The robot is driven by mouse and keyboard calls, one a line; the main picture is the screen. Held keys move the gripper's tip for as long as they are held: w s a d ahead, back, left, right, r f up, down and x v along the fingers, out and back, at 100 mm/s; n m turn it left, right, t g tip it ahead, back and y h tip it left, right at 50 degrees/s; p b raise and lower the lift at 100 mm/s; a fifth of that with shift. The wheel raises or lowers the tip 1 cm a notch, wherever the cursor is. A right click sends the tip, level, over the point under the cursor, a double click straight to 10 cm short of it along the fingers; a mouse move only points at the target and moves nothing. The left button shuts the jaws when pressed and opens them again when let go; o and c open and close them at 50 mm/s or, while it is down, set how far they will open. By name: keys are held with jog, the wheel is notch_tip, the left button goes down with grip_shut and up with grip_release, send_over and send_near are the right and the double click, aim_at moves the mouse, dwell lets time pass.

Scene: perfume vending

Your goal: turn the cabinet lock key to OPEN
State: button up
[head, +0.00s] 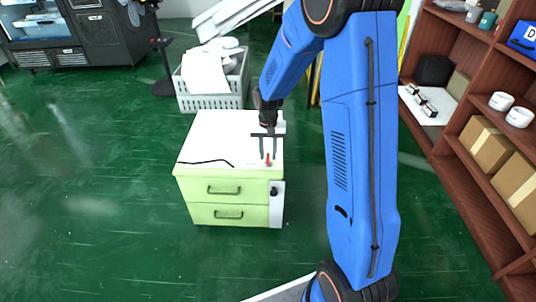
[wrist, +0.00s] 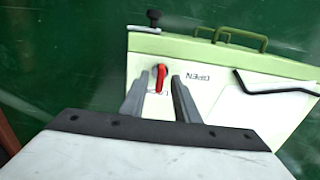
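The light-green cabinet (head: 228,190) has a white top and two drawers. The red key (head: 268,161) sits on the top near its front right corner. In the wrist view the red key (wrist: 161,78) points roughly along the picture's vertical. The word OPEN (wrist: 192,77) is printed to its right. Another label under it is partly hidden by my fingers. My gripper (head: 267,157) is open and points down over the key. In the wrist view the key shows between the fingertips of my gripper (wrist: 160,77), with gaps on both sides. I cannot tell whether the tips are level with it.
A thin black bent rod (wrist: 275,90) lies on the cabinet top, left of the key in the head view. A black knob (head: 274,190) is on the cabinet's front right. A grey basket with white cloths (head: 213,88) stands behind. Wooden shelves (head: 460,140) are at right. Green floor at left is clear.

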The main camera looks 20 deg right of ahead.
jog(key=shift+f, duration=0.3)
grip_shut()
jog(key=n, duration=0.6)
jog(key=shift+n, duration=0.4)
jog(key=n, duration=1.1)
dwell(0.5)
